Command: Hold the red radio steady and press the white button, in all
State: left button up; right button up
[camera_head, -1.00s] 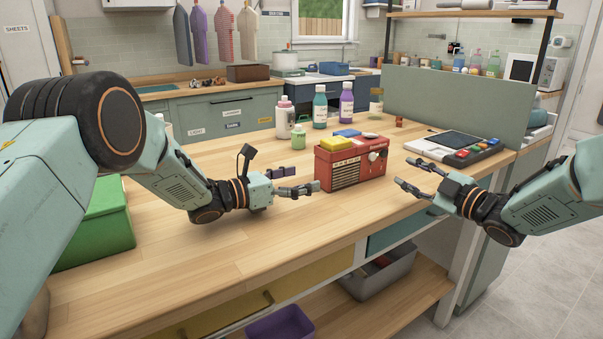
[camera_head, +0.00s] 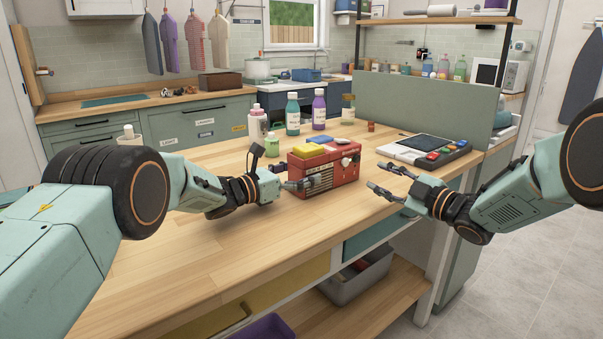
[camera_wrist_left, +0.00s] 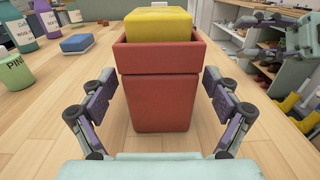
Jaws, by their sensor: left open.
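The red radio (camera_head: 331,176) stands upright on the wooden table, with a yellow block (camera_head: 307,149) on its top. A small white round part (camera_head: 346,161) shows on its front, towards the right; I cannot tell if it is the button. My left gripper (camera_head: 290,180) is open at the radio's left end. In the left wrist view its fingers (camera_wrist_left: 160,112) stand on either side of the radio's end (camera_wrist_left: 160,90), with gaps visible on both sides. My right gripper (camera_head: 374,177) is open and empty, right of the radio and apart from it.
Several bottles, such as a purple one (camera_head: 319,110), stand behind the radio. A blue sponge (camera_wrist_left: 77,43) lies near it. A device with coloured keys (camera_head: 424,151) lies at the right, before a grey-green panel (camera_head: 420,108). The front table is clear.

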pick_arm(q)
jog(key=shift+w+d, duration=0.1)
jog(key=shift+d, duration=0.05)
jog(key=shift+c, duration=0.5)
jog(key=c, duration=1.6)
pick_arm(e)
jog(key=shift+c, duration=0.2)
grip_shut()
